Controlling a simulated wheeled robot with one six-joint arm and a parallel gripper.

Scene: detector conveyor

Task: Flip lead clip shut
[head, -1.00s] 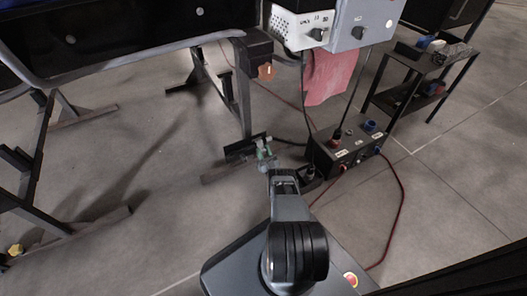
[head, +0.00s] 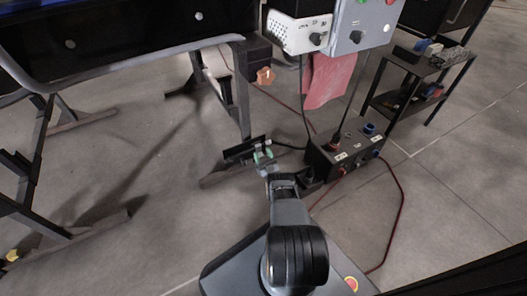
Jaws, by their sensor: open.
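A black power box (head: 350,164) with red, blue and black sockets stands on the floor right of centre. A dark lead plug (head: 309,176) sits at the box's left side. A red-topped plug (head: 336,141) stands on top of the box. The lead clip is too small to make out. My gripper (head: 262,156) is open and appears empty, with pale greenish fingers. It is left of the box and apart from it in the picture, in front of the conveyor leg's foot.
A conveyor frame (head: 130,55) fills the upper left, with a leg (head: 242,105) behind my gripper. White and grey control boxes (head: 365,22) and a red cloth (head: 327,80) hang above the power box. A red cable (head: 401,205) loops on the floor. A shelf stands right.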

